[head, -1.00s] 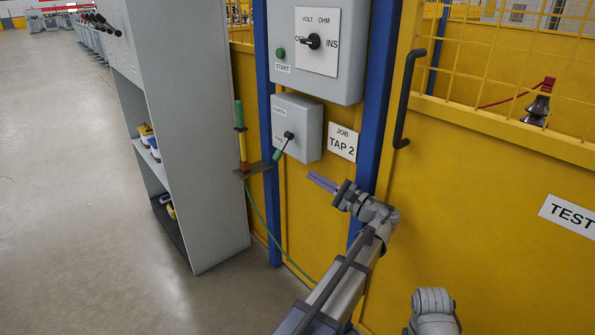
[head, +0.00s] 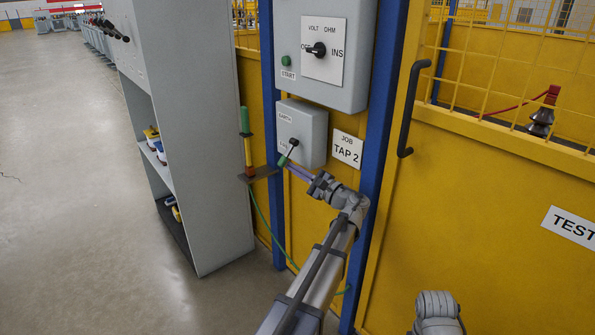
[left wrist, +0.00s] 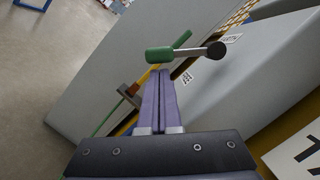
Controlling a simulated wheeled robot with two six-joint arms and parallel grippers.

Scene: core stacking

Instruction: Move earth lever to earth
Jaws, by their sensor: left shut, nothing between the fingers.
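The earth lever (head: 289,151) is a short dark lever with a green handle on a small grey box (head: 313,140) marked EARTH at the top. It points down and left, toward a lower label that is partly hidden. In the left wrist view the green handle (left wrist: 160,55) lies just beyond my fingertips, with its dark round pivot to the right. My left gripper (head: 288,166) has purple fingers, shut and empty, right by the lower end of the handle. Whether they touch it I cannot tell. My right gripper is out of view.
A green, yellow and red rod (head: 245,140) stands in a bracket left of the box, with a green cable hanging down. A larger grey box (head: 350,75) with a dial is above. A JOB TAP 2 sign (head: 347,148) is at right. Grey shelving (head: 200,130) stands left.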

